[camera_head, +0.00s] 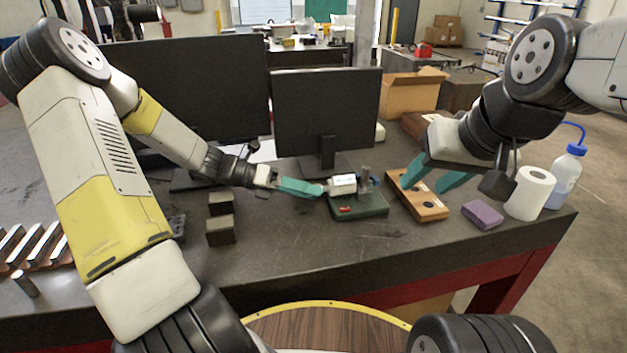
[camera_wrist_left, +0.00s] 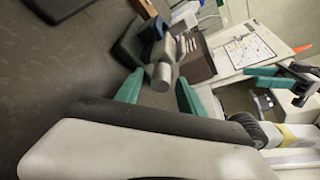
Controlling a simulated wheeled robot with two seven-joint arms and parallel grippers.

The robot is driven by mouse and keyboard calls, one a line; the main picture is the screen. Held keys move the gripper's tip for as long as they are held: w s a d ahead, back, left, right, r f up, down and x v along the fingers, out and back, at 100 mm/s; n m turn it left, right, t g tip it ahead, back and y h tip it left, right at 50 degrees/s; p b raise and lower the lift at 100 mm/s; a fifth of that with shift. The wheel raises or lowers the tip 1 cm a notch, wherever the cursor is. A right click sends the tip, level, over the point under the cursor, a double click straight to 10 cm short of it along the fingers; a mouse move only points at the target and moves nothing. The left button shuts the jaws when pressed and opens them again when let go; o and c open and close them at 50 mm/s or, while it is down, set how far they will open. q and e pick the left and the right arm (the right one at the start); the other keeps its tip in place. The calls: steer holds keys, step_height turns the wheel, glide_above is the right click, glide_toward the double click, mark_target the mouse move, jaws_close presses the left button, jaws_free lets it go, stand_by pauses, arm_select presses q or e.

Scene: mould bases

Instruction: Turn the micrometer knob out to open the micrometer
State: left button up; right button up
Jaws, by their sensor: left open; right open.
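The micrometer (camera_head: 342,184) is on a dark green base (camera_head: 360,207), with a pale cylinder facing left. My left gripper (camera_head: 323,189) reaches in from the left, its teal fingertips beside the cylinder's left end. In the left wrist view my left gripper (camera_wrist_left: 158,92) is open, and the grey round knob (camera_wrist_left: 161,77) lies between or just beyond its fingertips. Contact cannot be told. My right gripper (camera_head: 430,182) is open and empty, with its teal fingers over a wooden block (camera_head: 424,206) to the right of the micrometer.
A purple block (camera_head: 483,215), a white roll (camera_head: 530,193) and a blue-capped bottle (camera_head: 567,172) stand at the right. Two dark blocks (camera_head: 221,230) are at left of the micrometer. A monitor (camera_head: 325,110) stands behind it. The table front (camera_head: 320,255) is clear.

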arm_select(q)
steer(key=shift+d, duration=0.15)
jaws_close()
stand_by(0.4)
steer(key=shift+m+t+y, duration=0.5)
steer(key=shift+m+t, duration=0.1)
steer(key=shift+m, duration=0.5)
steer(key=shift+f+m+t+y, duration=0.1)
steer(key=shift+m+t+y, duration=0.2)
steer(key=shift+m+t, duration=0.7)
steer(key=shift+m, duration=0.4)
